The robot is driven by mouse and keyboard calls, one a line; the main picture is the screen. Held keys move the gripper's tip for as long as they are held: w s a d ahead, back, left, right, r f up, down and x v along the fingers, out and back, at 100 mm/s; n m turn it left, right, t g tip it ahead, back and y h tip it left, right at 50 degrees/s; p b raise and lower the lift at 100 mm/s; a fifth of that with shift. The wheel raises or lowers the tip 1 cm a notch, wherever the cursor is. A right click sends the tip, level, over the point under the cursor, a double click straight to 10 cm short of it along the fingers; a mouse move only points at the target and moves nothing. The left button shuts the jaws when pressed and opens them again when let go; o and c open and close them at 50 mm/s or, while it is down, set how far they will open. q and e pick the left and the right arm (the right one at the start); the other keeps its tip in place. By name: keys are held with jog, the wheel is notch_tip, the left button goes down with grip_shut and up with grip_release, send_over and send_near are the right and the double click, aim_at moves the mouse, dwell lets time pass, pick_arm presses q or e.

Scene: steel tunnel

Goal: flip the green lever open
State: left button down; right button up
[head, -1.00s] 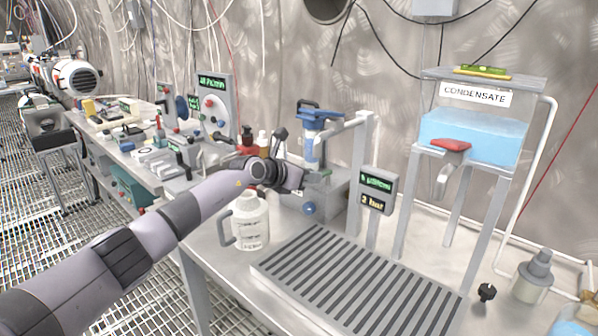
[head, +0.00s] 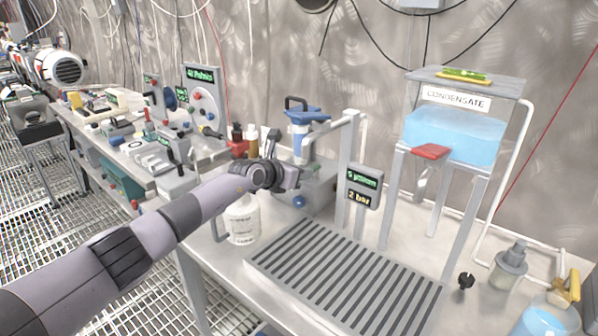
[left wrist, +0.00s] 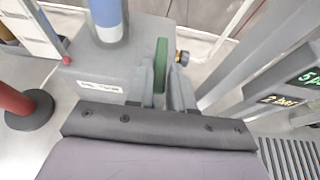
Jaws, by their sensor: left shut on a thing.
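The green lever (left wrist: 161,62) stands at the side of a grey box (left wrist: 105,68) in the left wrist view, between my left gripper's fingers. My left gripper (left wrist: 164,85) is shut on it. In the head view my left gripper (head: 297,178) is at the grey box (head: 322,195), below a blue-topped filter cylinder (head: 301,140). The arm and gripper hide most or all of the lever there. My right gripper is not in view.
A white jug (head: 243,222) stands under my left forearm. A slatted drain tray (head: 340,275) lies in front. A small display (head: 363,186) stands right of the box, and the condensate tank (head: 455,135) on its stand is further right. Bottles (head: 245,138) stand behind the gripper.

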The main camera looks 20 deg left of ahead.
pick_arm(q)
jog(key=c, duration=1.1)
grip_release()
jog(key=shift+d, duration=0.15)
jog(key=shift+p+v, duration=0.85)
jog(key=shift+v, duration=2.75)
